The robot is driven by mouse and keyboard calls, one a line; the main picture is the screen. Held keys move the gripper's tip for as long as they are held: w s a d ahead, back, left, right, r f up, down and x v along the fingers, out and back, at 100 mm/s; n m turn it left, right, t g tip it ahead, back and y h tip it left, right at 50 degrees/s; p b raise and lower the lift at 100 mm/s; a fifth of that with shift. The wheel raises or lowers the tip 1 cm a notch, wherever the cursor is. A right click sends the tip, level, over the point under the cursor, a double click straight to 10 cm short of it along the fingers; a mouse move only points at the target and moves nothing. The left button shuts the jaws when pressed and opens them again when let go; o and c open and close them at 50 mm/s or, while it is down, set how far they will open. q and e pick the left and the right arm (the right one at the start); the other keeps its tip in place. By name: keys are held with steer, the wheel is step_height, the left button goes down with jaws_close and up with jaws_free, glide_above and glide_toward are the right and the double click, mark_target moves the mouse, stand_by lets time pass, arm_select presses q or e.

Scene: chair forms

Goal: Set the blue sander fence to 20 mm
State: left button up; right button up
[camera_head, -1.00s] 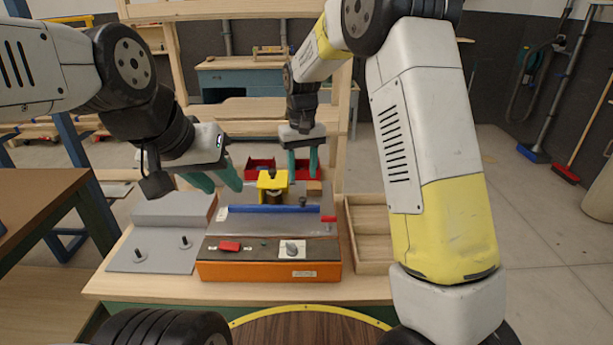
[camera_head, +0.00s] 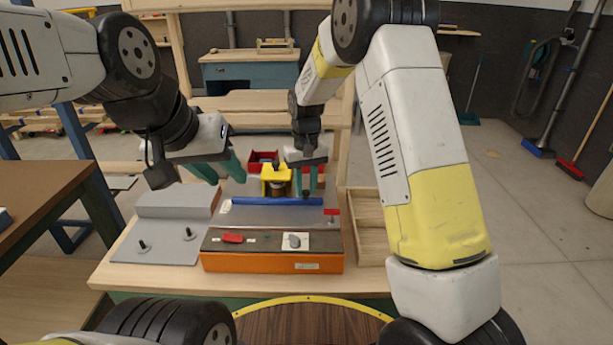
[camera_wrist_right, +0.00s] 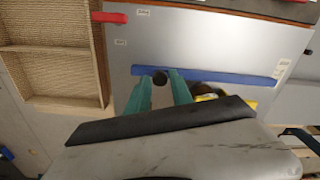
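The blue sander fence (camera_head: 265,201) lies across the grey top (camera_head: 260,217) of an orange-fronted sander (camera_head: 270,262); it also shows as a blue bar in the right wrist view (camera_wrist_right: 225,78). A round black knob (camera_wrist_right: 160,77) sits near one end of the fence. My right gripper (camera_head: 306,192) is over that end, its green fingers on either side of the knob. The finger gap looks about as wide as the knob; contact is unclear. My left gripper (camera_head: 224,178) is open and empty, above and left of the sander. Small white labels (camera_wrist_right: 143,12) are unreadable.
A yellow block (camera_head: 276,180) with a dark knob stands behind the fence. A red tab (camera_head: 331,212) is at the sander's right. A grey stepped plate (camera_head: 155,250) with two pegs lies left. A wooden tray (camera_head: 368,246) stands right; red bins (camera_head: 262,158) stand behind.

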jaws_close()
steer(key=shift+r, duration=0.1)
stand_by(1.0)
